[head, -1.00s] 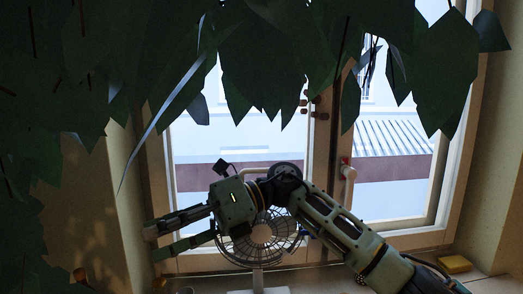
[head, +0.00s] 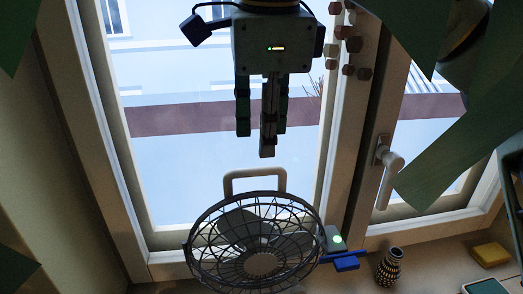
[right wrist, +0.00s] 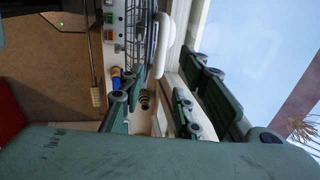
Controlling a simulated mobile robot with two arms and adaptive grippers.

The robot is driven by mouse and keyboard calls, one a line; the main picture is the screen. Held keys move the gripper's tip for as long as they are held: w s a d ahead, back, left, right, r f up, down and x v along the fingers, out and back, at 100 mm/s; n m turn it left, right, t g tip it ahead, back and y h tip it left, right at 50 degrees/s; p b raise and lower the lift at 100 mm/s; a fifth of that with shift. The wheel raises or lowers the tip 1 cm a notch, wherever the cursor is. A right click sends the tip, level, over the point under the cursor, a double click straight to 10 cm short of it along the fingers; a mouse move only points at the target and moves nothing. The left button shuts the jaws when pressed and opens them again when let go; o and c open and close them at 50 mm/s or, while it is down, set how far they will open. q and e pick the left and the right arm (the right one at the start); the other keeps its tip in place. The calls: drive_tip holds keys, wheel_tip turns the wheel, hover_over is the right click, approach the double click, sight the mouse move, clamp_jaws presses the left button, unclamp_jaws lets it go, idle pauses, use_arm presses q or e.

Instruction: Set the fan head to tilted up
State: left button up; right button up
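The fan (head: 262,265) stands on the sill in front of the window, its round dark wire cage toward me. A pale loop handle (head: 255,173) rises behind the top of the cage. I cannot tell the exact tilt of the head, and its base is out of the head view. My right gripper (head: 262,136) hangs above the fan with its fingers pointing down, apart from the cage and handle. In the right wrist view its fingers (right wrist: 170,112) are spread with nothing between them. Part of the fan cage (right wrist: 152,42) shows beyond them. My left gripper is not in view.
A small box with a green light (head: 335,240) and a blue piece (head: 346,262) are at the fan's right. A patterned vase (head: 389,266) and a yellow block (head: 490,254) stand farther right. The window handle (head: 388,172) juts out. Leaves (head: 445,160) hang at upper right.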

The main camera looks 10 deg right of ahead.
sight(263, 171)
drive_tip(key=f, duration=0.2)
drive_tip(key=w+f, duration=0.1)
drive_tip(key=f, duration=0.2)
drive_tip(key=shift+p, duration=0.4)
drive_tip(key=shift+w+f, duration=0.15)
drive_tip(key=shift+f, duration=0.35)
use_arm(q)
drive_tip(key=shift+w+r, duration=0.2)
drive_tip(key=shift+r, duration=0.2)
use_arm(e)
clamp_jaws()
